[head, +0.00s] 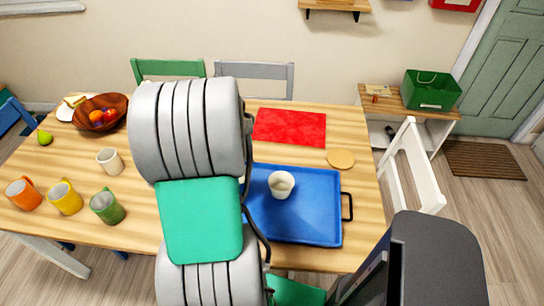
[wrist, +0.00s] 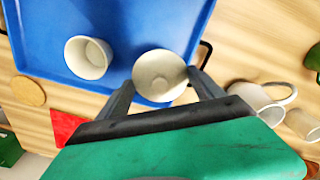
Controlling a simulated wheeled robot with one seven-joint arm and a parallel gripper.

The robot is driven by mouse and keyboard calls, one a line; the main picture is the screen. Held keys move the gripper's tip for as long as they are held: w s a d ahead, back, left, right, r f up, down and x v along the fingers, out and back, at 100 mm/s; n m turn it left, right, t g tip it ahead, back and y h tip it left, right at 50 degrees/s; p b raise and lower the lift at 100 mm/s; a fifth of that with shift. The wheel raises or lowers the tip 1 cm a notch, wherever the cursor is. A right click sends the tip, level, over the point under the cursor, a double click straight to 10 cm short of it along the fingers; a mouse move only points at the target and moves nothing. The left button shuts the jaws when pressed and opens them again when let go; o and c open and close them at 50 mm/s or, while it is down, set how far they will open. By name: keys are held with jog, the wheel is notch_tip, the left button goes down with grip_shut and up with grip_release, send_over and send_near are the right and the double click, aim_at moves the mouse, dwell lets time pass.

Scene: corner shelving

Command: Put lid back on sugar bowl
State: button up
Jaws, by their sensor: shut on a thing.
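The sugar bowl (head: 281,184) is cream, open at the top, and stands upright on the blue tray (head: 322,222). It also shows in the wrist view (wrist: 88,57), with its inside empty-looking. The lid (wrist: 157,62) is a round cream disc with a small knob in its middle. My gripper (wrist: 160,79) is shut on the lid, one finger at each side. In the wrist view the lid appears beside the bowl, apart from it, over the tray's edge; its height is hard to tell. In the head view my arm hides the gripper and lid.
A red cloth (head: 290,127) and a round coaster (head: 341,159) lie beyond the tray. Orange (head: 24,194), yellow (head: 65,197), green (head: 107,206) and cream (head: 110,161) mugs stand at left, with a fruit bowl (head: 121,102) behind. The tray has a black handle (head: 347,207).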

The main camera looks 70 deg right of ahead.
jog(key=s+d+r+m, duration=0.1)
jog(key=s+d+m, duration=0.15)
jog(key=s, duration=0.45)
jog(key=s+d+r+m, duration=0.1)
jog(key=s+d, duration=0.2)
jog(key=s, duration=0.3)
jog(key=shift+n, duration=0.25)
jog(key=f+b, duration=0.2)
jog(key=f, duration=0.1)
jog(key=f+b, duration=0.2)
jog(key=shift+s+a+f, duration=0.1)
jog(key=shift+a+f, duration=0.1)
jog(key=shift+f, duration=0.3)
jog(key=shift+a, duration=0.15)
jog(key=shift+f+p, duration=0.15)
jog(key=shift+p, duration=0.15)
dwell(0.6)
jog(key=o, duration=1.4)
